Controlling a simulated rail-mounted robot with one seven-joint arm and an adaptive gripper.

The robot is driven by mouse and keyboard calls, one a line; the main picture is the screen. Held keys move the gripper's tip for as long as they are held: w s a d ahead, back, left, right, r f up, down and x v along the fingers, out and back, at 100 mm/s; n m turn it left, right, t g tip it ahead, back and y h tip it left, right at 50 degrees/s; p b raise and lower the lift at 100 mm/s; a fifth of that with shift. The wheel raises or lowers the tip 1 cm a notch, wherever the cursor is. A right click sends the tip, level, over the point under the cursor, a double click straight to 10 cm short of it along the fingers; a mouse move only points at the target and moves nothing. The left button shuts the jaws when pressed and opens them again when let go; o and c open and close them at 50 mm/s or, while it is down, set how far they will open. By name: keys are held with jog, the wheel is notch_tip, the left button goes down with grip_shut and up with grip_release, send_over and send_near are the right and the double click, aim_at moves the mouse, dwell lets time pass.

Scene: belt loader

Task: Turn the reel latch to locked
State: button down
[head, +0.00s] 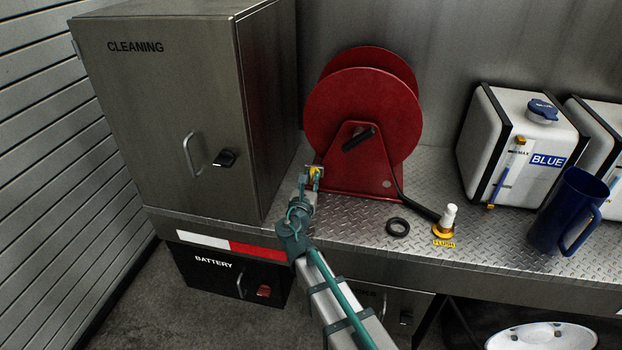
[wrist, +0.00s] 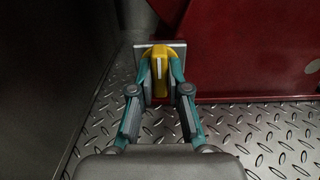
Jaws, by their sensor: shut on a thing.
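The reel latch (wrist: 160,66) is a yellow knob with a white line on a grey plate (wrist: 143,52), at the lower left of the red hose reel (head: 362,108). My gripper (wrist: 159,80) is shut on the yellow knob, one teal finger on each side of it. In the wrist view the knob stands upright, its white line close to vertical. In the head view my gripper (head: 314,180) reaches the reel's foot and partly covers the latch. No lock marking can be read on the plate.
The CLEANING cabinet (head: 170,120) stands close on the left. A black ring (head: 397,227), the FLUSH fitting (head: 446,222), a blue jug (head: 567,212) and the BLUE tank (head: 520,150) stand to the right on the diamond-plate deck (head: 360,228).

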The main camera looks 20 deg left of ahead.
dwell(0.3)
jog(key=c, duration=1.1)
grip_release()
jog(key=shift+c, duration=0.2)
jog(key=s, duration=0.4)
jog(key=s+d, duration=0.1)
jog(key=s, duration=0.6)
jog(key=shift+s+d, duration=0.2)
jog(key=shift+s, duration=0.2)
jog(key=shift+s, duration=0.1)
